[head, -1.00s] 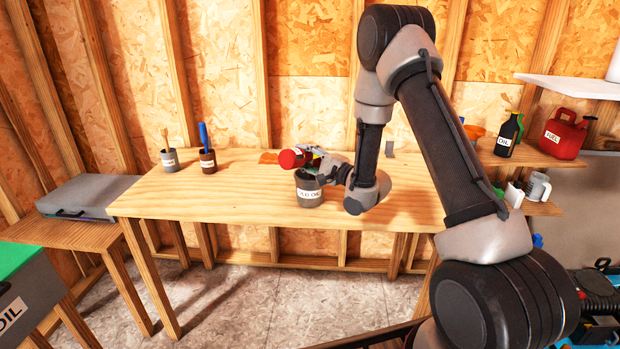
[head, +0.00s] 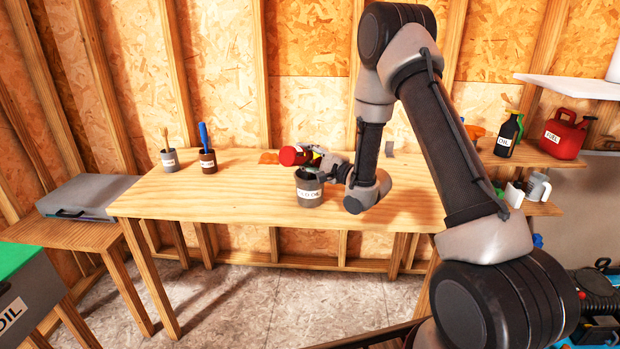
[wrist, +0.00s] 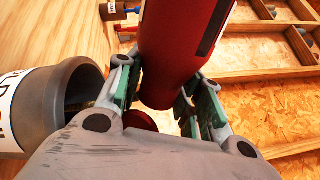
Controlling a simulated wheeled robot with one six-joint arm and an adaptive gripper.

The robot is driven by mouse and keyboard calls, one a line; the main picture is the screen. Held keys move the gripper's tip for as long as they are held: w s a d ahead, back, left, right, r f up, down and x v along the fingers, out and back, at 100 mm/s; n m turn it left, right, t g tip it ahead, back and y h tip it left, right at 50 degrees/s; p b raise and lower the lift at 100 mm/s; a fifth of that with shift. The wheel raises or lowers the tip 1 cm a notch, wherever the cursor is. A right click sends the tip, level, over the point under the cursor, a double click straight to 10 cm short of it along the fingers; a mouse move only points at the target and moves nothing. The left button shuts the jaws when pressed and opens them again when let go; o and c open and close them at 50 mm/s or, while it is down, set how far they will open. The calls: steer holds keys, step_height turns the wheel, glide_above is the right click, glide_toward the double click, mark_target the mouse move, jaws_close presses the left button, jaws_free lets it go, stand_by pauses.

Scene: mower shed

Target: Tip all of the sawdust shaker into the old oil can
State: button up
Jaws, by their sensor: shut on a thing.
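The red sawdust shaker (head: 293,156) is held in my gripper (head: 315,157) above the workbench, tilted far over with its red end toward the left. In the wrist view the shaker (wrist: 185,45) runs between the two fingers of my gripper (wrist: 160,100), which are shut on it. The old oil can (head: 309,194), grey with a white label, stands upright on the bench just below and in front of the shaker. Its open mouth shows at the left of the wrist view (wrist: 40,90), beside a finger. I cannot see sawdust falling; the can's contents are unclear.
A grey pot with a brush (head: 170,160) and a brown pot with a blue-handled tool (head: 208,161) stand at the bench's left. An orange item (head: 268,157) lies behind the shaker. An oil bottle (head: 507,135) and red fuel can (head: 563,135) stand on the right shelf.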

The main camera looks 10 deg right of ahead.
steer(key=shift+w+d+r+m+h+b, duration=0.15)
steer(key=shift+r+m+b, duration=0.15)
steer(key=shift+r+m, duration=0.55)
steer(key=shift+w+d+r+m+h+b, duration=0.15)
steer(key=shift+r+m+b, duration=0.1)
steer(key=shift+r+m, duration=0.55)
stand_by(2.2)
steer(key=shift+f+m, duration=0.15)
steer(key=shift+m, duration=0.4)
stand_by(0.3)
